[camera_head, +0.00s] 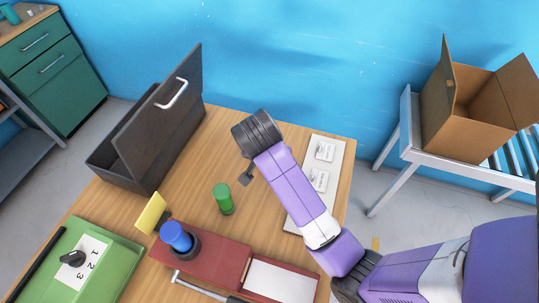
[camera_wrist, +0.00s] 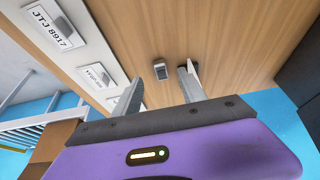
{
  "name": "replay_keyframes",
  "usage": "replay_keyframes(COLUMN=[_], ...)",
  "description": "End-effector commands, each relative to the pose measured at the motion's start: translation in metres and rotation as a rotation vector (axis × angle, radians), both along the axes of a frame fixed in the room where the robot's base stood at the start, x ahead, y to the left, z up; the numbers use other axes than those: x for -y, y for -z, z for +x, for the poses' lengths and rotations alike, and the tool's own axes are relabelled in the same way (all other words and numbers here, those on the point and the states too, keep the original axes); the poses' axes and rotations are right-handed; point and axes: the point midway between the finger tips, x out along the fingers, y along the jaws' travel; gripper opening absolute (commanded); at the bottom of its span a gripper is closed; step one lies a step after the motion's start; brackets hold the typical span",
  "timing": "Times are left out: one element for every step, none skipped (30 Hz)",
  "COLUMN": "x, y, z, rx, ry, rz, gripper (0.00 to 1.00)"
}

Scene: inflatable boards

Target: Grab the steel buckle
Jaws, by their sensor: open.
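The steel buckle (camera_wrist: 160,70) is a small grey piece with a dark face, lying on the wooden table in the wrist view. My gripper (camera_wrist: 162,79) is open, with one finger on each side of the buckle in that picture. Nothing is between the fingers that I can see held, and how far the fingertips are above the table is hard to tell. In the head view my gripper (camera_head: 246,178) is mostly hidden behind my wrist, and I cannot make out the buckle there.
A green cylinder (camera_head: 223,198) stands left of my arm. A white board (camera_head: 293,221) with labelled plates lies to the right. An open dark toolbox (camera_head: 112,170) is at the back left. A red base (camera_head: 213,262) with a blue knob (camera_head: 176,236) is in front. A cardboard box (camera_head: 458,128) stands at the right.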

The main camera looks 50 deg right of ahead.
Motion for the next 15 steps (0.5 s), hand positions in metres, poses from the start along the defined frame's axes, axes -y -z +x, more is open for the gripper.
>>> replay_keyframes(x=[0.001, 0.002, 0.003, 0.004, 0.005, 0.007, 0.008, 0.009, 0.011, 0.012, 0.014, 0.016, 0.018, 0.02, 0.023], y=[0.002, 0.004, 0.008, 0.011, 0.014, 0.018, 0.021, 0.023, 0.026, 0.028, 0.031, 0.036, 0.04, 0.044, 0.05], z=[0.0, 0.0, 0.0, 0.0, 0.0, 0.001, 0.001, 0.002, 0.002, 0.003, 0.003, 0.004, 0.005, 0.005, 0.006], rx=[-0.006, -0.009, -0.011, -0.011, -0.009, -0.011, -0.01, -0.008, -0.009, -0.009, -0.009, -0.01, -0.01, -0.01, -0.011], ry=[0.009, 0.01, 0.012, 0.012, 0.012, 0.011, 0.011, 0.011, 0.011, 0.011, 0.011, 0.01, 0.01, 0.009, 0.009], rz=[0.003, 0.004, 0.006, 0.005, 0.005, 0.005, 0.005, 0.004, 0.004, 0.004, 0.004, 0.005, 0.005, 0.005, 0.006], gripper=[0.49, 0.49, 0.49, 0.49, 0.49, 0.49, 0.49, 0.49, 0.49, 0.49, 0.49, 0.49, 0.49, 0.49, 0.49])
